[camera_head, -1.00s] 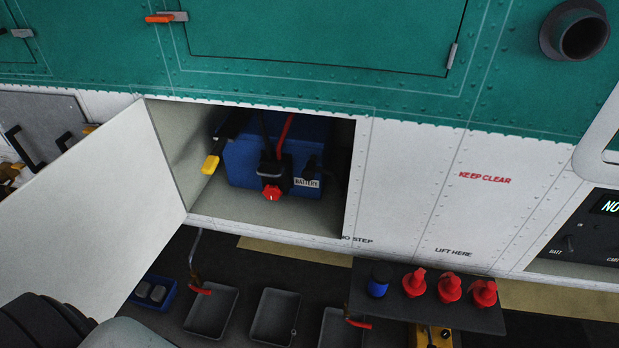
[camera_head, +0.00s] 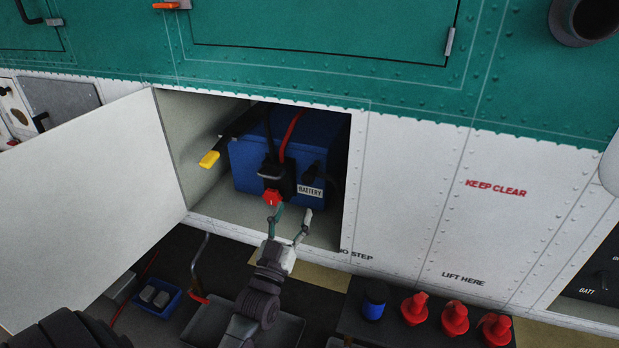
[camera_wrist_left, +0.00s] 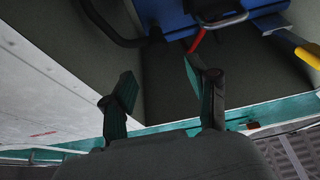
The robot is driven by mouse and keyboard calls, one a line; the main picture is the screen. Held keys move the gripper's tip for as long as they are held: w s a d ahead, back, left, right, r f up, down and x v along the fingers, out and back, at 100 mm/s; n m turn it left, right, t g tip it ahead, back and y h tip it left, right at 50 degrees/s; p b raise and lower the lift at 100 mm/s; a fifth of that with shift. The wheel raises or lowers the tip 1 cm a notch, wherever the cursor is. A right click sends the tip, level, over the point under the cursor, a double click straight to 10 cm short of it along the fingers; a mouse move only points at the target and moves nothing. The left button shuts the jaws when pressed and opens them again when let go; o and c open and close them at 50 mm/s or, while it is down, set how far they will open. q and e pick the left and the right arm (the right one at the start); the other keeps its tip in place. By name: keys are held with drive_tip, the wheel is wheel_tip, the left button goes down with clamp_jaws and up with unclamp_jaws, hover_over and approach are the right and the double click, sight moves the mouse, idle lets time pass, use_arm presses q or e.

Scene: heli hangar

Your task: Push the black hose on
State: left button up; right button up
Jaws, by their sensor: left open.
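A black hose (camera_wrist_left: 112,32) curves along the compartment wall towards the blue battery (camera_wrist_left: 175,18) in the left wrist view. My left gripper (camera_head: 291,214) is open and empty at the compartment opening, in front of the battery's lower part. Its two fingers (camera_wrist_left: 158,76) are spread apart in the left wrist view, with bare compartment floor between them. My right gripper is not in view.
A red knob (camera_head: 271,197) on a black plug (camera_head: 272,173) is close to the fingers. A yellow-ended handle (camera_head: 209,159) is left of the battery. The open white door (camera_head: 90,200) bounds the left. Red caps (camera_head: 455,318) stand on a dark shelf below.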

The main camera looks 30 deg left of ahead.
sight(307, 181)
use_arm(q)
drive_tip(key=p+x, duration=0.1)
drive_tip(key=x, duration=0.9)
drive_tip(key=shift+w+p, duration=0.3)
drive_tip(key=shift+w, duration=0.15)
clamp_jaws()
